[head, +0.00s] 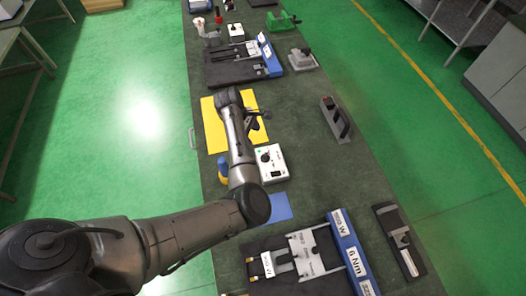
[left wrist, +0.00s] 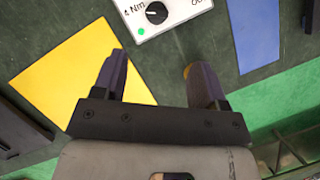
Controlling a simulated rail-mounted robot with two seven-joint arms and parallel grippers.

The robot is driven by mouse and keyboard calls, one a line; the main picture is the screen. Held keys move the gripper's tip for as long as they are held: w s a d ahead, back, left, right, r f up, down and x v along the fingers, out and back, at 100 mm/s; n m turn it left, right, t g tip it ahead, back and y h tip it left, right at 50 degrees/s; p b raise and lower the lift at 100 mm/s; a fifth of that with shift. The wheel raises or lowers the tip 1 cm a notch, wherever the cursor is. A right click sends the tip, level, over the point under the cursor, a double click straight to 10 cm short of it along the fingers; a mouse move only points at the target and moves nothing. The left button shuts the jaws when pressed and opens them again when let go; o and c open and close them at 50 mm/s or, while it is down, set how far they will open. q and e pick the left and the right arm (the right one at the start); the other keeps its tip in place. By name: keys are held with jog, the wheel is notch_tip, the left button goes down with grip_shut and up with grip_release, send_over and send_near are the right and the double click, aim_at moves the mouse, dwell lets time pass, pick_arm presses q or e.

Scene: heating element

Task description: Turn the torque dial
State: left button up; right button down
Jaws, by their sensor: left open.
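The torque dial is a round black knob (head: 265,157) on top of a small white box (head: 276,172) in the middle of the bench. In the left wrist view the knob (left wrist: 156,12) is at the top edge, on the white box (left wrist: 180,22) marked "4 Nm", with a green spot at its corner. The box is cut off there. My left gripper (left wrist: 158,72) is open and empty, its fingers apart and pointing toward the box without touching it. In the head view my left gripper (head: 256,120) is partly hidden by its arm, above the yellow sheet.
A yellow sheet (head: 212,130) and a blue sheet (head: 280,207) lie on either side of the box. A blue-and-yellow object (head: 222,168) stands left of the box. Fixtures with blue label bars (head: 346,248) stand at front and back. A grey block (head: 336,118) is at right.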

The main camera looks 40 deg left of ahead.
aim_at(265, 155)
pick_arm(q)
jog(key=shift+n, duration=0.6)
jog(key=x, duration=0.6)
jog(key=b+x, duration=0.1)
jog(key=x, duration=0.5)
jog(key=shift+w+a+f, duration=0.15)
jog(key=shift+w+a, duration=0.05)
jog(key=shift+w+d+f, duration=0.1)
jog(key=shift+d+f, duration=0.1)
jog(key=shift+f, duration=0.35)
pick_arm(e)
jog(key=shift+w+a+f, duration=0.2)
jog(key=shift+a+f, duration=0.15)
jog(key=shift+f, duration=0.1)
pick_arm(q)
jog(key=shift+c, duration=0.4)
pick_arm(e)
jog(key=shift+d, duration=0.1)
